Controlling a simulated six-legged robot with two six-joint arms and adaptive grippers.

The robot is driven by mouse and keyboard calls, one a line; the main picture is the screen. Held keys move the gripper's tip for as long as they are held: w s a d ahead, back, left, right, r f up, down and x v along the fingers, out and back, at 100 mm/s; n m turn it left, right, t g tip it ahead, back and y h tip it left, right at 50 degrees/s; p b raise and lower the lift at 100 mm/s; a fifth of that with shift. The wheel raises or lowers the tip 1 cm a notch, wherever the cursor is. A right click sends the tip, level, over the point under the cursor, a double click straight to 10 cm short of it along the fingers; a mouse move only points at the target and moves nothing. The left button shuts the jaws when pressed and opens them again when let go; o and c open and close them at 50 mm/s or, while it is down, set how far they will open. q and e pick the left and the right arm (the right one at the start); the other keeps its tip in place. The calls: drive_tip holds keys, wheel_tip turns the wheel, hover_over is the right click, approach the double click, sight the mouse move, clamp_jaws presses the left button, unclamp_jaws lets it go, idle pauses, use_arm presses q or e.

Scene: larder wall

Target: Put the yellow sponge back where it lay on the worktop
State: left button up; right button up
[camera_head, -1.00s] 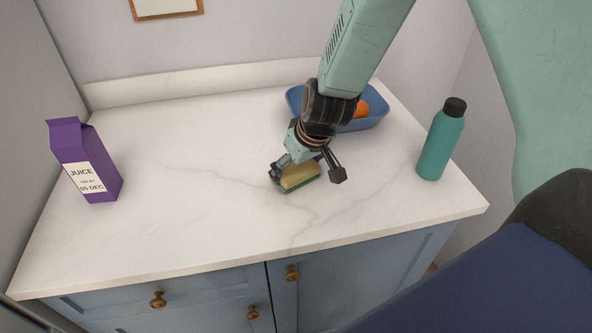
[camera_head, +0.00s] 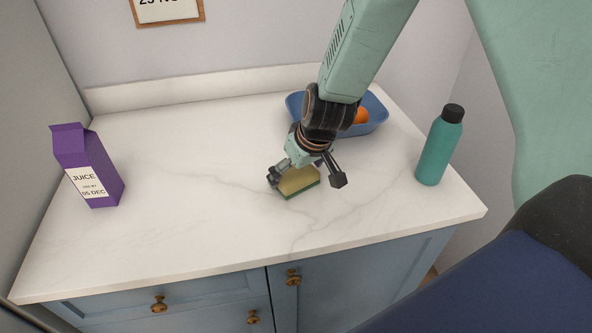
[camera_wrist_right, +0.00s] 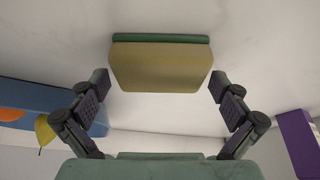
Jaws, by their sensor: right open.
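The yellow sponge (camera_head: 299,181) with a green layer on its underside lies on the white marble worktop (camera_head: 210,225). It also shows in the right wrist view (camera_wrist_right: 160,66), between the two spread fingers and apart from both. My right gripper (camera_head: 306,179) is open around and just above the sponge. In the right wrist view the gripper (camera_wrist_right: 160,92) shows a gap on each side of the sponge. My left gripper is not in view.
A purple juice carton (camera_head: 87,168) stands at the left. A teal bottle (camera_head: 439,148) stands at the right edge. A blue tray (camera_head: 376,122) with an orange fruit (camera_head: 361,115) is behind my right arm. The front middle of the worktop is clear.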

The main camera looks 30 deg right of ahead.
drive_tip(key=p+v, duration=1)
drive_tip(key=v, duration=0.1)
drive_tip(key=shift+r, duration=0.35)
drive_tip(key=shift+d+f, duration=0.1)
drive_tip(key=shift+c, duration=0.2)
